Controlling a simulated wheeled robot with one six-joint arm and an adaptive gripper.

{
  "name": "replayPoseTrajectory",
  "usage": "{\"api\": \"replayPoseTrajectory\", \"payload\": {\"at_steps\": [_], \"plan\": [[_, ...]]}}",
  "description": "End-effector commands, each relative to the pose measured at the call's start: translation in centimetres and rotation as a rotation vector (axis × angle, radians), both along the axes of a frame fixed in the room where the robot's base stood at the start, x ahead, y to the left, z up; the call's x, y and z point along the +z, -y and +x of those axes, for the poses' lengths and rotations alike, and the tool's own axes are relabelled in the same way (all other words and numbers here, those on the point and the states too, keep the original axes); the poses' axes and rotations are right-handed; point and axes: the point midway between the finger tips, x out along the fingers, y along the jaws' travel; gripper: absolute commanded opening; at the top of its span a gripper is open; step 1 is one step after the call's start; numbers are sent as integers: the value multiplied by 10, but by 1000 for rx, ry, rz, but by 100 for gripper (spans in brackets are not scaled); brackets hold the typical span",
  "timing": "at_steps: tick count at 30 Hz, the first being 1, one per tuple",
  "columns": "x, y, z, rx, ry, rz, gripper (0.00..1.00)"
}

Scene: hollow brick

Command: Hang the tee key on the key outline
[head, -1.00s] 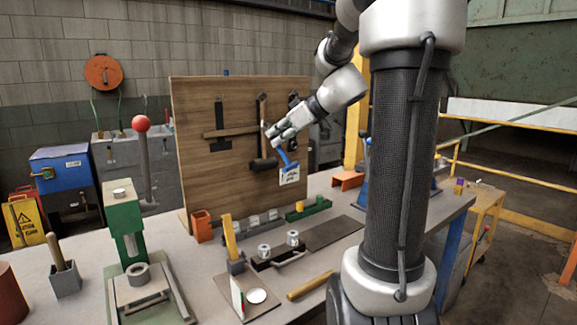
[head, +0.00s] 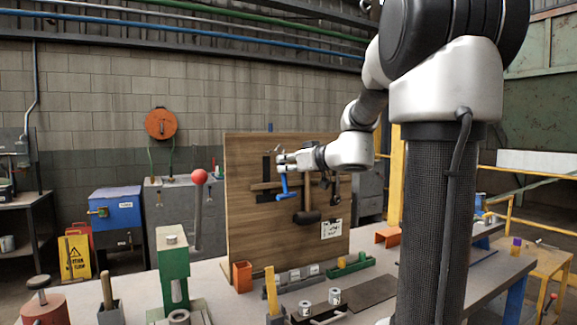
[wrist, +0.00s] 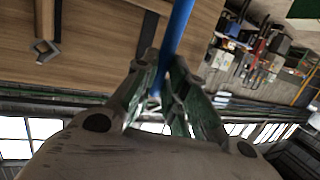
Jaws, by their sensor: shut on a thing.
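The blue tee key (head: 285,186) is held by my gripper (head: 282,163) in front of the upper middle of the wooden pegboard (head: 250,222). The key hangs below the fingers with its short crossbar low. In the wrist view the blue shaft (wrist: 178,30) runs between the two fingers (wrist: 165,85), which are shut on it. Dark flat shapes (head: 266,165) show on the board just left of the gripper. I cannot tell which is the key outline, or whether the key touches the board.
A mallet (head: 307,216) hangs on the board right of the key, with a small black tool (head: 325,190) and a white printed card (head: 332,229) beside it. A red-knobbed lever (head: 199,178) stands left of the board. Below are an orange holder (head: 242,276) and green tray (head: 352,265).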

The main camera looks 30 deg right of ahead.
Motion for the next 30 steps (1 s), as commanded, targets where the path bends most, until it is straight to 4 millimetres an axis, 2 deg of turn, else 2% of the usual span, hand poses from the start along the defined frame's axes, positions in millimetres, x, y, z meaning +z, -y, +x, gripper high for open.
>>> {"api": "replayPoseTrajectory", "payload": {"at_steps": [30], "plan": [[-7,0,68,1,-2,0,0]]}}
